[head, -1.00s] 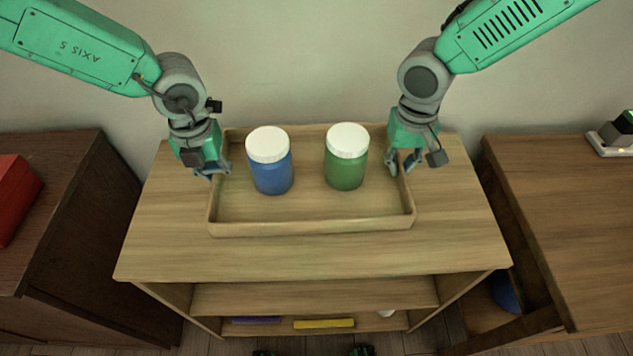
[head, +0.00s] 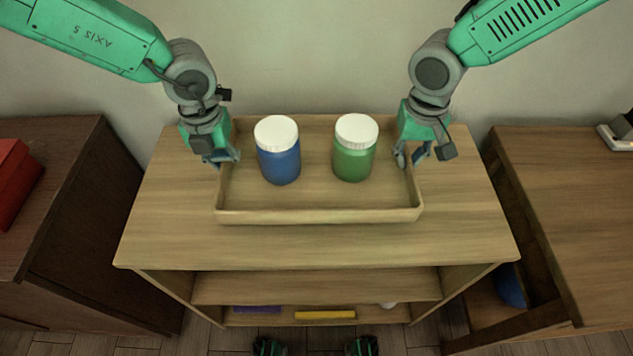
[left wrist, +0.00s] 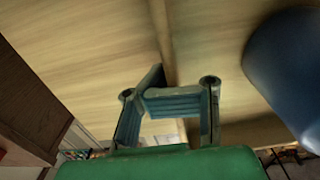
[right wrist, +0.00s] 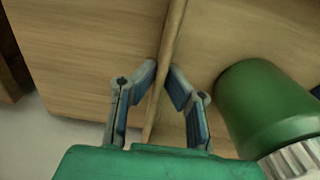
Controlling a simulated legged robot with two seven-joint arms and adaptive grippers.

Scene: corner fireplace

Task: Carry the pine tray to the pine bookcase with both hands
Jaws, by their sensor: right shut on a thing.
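The pine tray (head: 318,216) is over the top of the pine bookcase (head: 316,249); I cannot tell whether it rests there or hangs just above. It carries an upright blue jar (head: 280,163) and an upright green jar (head: 353,160), both with white lids. My right gripper (head: 413,160) is shut on the tray's right wall; the right wrist view shows the wall (right wrist: 172,40) between the fingers. My left gripper (head: 224,160) is at the left wall. In the left wrist view its fingers (left wrist: 158,88) meet the wall, but their grip is unclear.
A dark cabinet with a red box (head: 14,180) stands at the left. A brown wooden unit (head: 580,200) stands at the right, with a blue object (head: 511,286) low inside it. The bookcase's lower shelf holds a yellow item (head: 325,315) and a purple one (head: 257,310). A wall is behind.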

